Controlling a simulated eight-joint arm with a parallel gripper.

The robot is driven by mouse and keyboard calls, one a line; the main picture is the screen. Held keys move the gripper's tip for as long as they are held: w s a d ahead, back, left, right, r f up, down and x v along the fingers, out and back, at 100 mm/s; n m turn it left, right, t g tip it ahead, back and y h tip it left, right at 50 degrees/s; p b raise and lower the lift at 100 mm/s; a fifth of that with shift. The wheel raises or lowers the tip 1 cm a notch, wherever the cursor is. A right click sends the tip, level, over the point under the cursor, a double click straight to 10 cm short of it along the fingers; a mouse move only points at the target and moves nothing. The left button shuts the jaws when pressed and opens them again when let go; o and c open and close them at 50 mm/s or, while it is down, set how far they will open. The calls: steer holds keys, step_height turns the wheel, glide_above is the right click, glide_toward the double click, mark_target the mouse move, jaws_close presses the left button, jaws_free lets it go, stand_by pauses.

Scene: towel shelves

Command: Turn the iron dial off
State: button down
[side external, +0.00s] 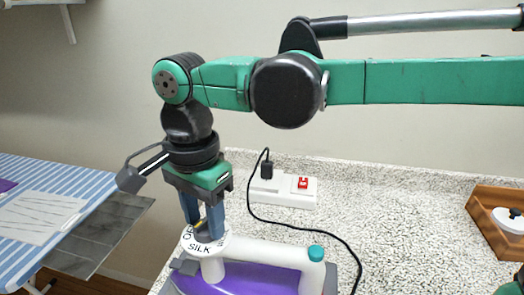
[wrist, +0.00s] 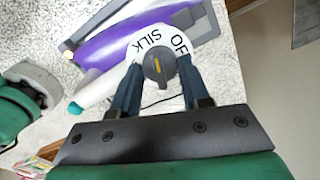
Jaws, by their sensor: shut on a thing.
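The iron (side external: 285,262) is purple and white with a teal tip on its handle, and stands on the speckled counter. It also shows in the wrist view (wrist: 112,42). Its dial has a white ring (side external: 205,247) with letters, "SILK" and part of another word, and a dark knob (wrist: 158,66) with a yellow mark. The ring also shows in the wrist view (wrist: 146,46). My gripper (side external: 205,230) points down over the dial. Its two blue fingers (wrist: 158,75) are on either side of the knob and shut on it. The fingers hide part of the ring.
A white power strip (side external: 284,189) with a red switch and a plugged-in black cord (side external: 325,236) lies behind the iron. A wooden tray (side external: 497,217) with a white-lidded thing is at right. A striped ironing board (side external: 50,195) is at left. The counter's middle right is clear.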

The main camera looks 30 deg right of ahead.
mark_target(204, 219)
steer(key=m, duration=1.3)
steer(key=shift+m, duration=0.4)
stand_by(0.3)
steer(key=shift+c, duration=2)
jaws_free()
steer(key=shift+r, duration=0.1)
steer(key=shift+r, duration=2.7)
